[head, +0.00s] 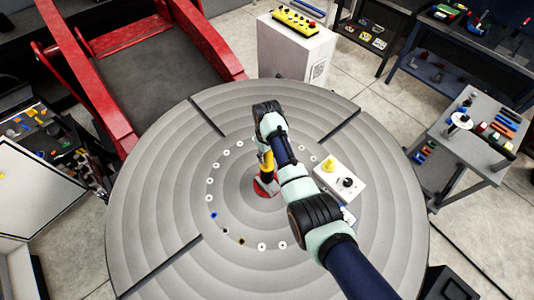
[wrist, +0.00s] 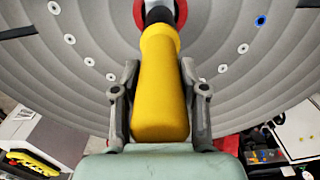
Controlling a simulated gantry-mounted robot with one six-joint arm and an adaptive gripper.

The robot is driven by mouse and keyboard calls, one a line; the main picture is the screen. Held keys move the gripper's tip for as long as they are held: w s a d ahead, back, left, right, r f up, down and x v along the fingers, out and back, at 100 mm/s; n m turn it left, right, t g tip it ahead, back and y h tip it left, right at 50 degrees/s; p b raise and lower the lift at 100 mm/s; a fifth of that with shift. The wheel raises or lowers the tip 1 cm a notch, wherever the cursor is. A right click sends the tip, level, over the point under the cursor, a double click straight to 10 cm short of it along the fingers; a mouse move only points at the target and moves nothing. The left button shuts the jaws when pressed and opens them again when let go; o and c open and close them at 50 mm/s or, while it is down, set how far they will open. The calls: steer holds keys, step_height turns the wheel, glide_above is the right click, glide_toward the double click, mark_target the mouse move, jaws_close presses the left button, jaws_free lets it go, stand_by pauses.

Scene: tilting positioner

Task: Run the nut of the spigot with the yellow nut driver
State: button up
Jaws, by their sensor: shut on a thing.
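The yellow nut driver (wrist: 160,85) is between the fingers of my gripper (wrist: 160,72), which is shut on its handle. In the head view, the yellow driver (head: 267,161) shows below my gripper and points down toward the middle of the round table. The red spigot base (head: 262,189) lies at the table's centre, and a rim of the red base (wrist: 138,12) shows at the top of the wrist view. The driver's dark shank reaches over the red base. The nut is hidden, and I cannot tell whether the driver touches it.
The grey round table (head: 160,200) carries a ring of white-rimmed holes, with a blue one (head: 214,215) and a yellowish one (head: 242,241). A white box (head: 352,195) with yellow and black knobs stands right of centre, near my arm. Red rails (head: 72,75) stand behind left.

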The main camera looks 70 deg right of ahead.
steer(key=shift+s+a+f, duration=0.15)
steer(key=shift+r, duration=3)
